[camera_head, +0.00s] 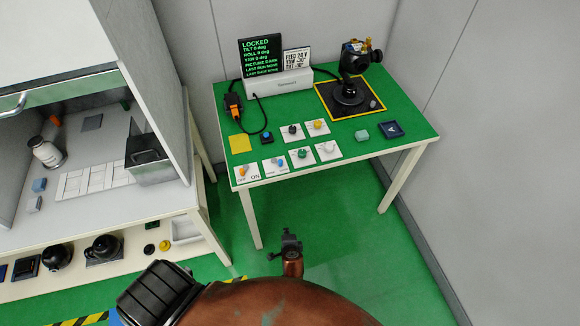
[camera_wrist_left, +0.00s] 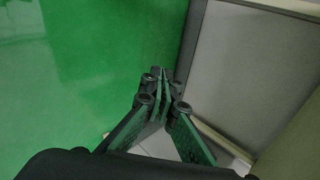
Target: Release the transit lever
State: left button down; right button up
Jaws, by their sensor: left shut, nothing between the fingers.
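My right gripper is not seen.
Cards with coloured knobs (camera_head: 302,156), an OFF/ON switch card (camera_head: 247,173) and an orange-black device with a cable (camera_head: 234,103) lie on the table's left half. A cluttered bench (camera_head: 110,210) stands left; walls close the back and right.

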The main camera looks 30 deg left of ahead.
pick_arm(q)
jog(key=w+d+r+t+y+b, duration=0.15)
jog(key=w+r, duration=0.25)
jog(key=r, duration=0.4)
jog(key=w+r+t+y, duration=0.2)
jog(key=w+r, duration=0.2)
jog(key=r, duration=0.5)
jog(key=n+t+y, duration=0.1)
jog(key=n+y, duration=0.1)
jog(key=y, duration=0.2)
send_near(288, 169)
jog(key=w+d+r, duration=0.1)
jog(key=w+r, duration=0.2)
jog(key=w, duration=0.1)
jog(key=shift+s+d+f, duration=0.1)
jog(key=shift+s+f, duration=0.1)
jog(key=shift+s, duration=0.05)
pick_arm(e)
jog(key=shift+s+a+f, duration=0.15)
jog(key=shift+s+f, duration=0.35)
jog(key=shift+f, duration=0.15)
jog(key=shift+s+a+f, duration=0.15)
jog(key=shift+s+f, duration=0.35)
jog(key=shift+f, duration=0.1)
